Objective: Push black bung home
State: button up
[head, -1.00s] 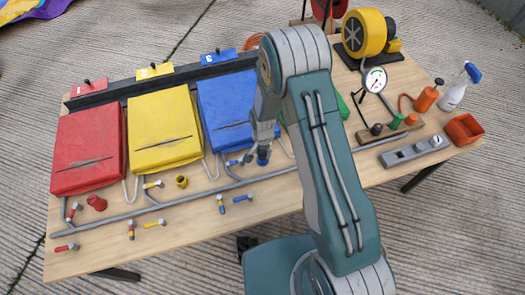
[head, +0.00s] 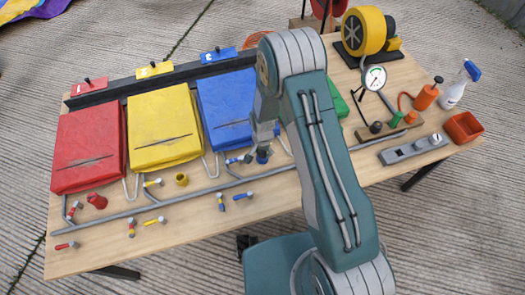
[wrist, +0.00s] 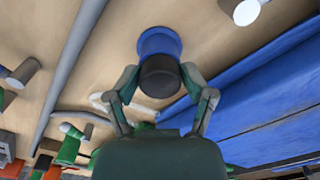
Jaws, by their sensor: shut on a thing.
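The black bung (wrist: 160,77) is between my fingers in the wrist view. It lines up with the blue socket (wrist: 158,42) and appears to touch its mouth; I cannot tell how deep it sits. My gripper (wrist: 160,88) is shut on the bung, with one finger on each side. In the head view, my gripper (head: 262,143) is just above the blue socket (head: 263,157), in front of the blue cushion (head: 226,108). My fingers and the socket are small there, and the bung is hard to make out.
A grey pipe (head: 200,191) with several small valves runs along the table's front. A yellow cup (head: 181,180) and a red fitting (head: 97,201) stand to the left. A pressure gauge (head: 374,78) and a grey box (head: 414,150) are to the right.

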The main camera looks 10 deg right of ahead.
jog(key=o, duration=1.3)
jog(key=shift+s+f, duration=0.1)
jog(key=shift+f, duration=0.2)
jog(key=shift+r, duration=0.1)
jog(key=shift+r, duration=0.2)
notch_tip(320, 180, up, 11)
jog(key=shift+r, duration=0.2)
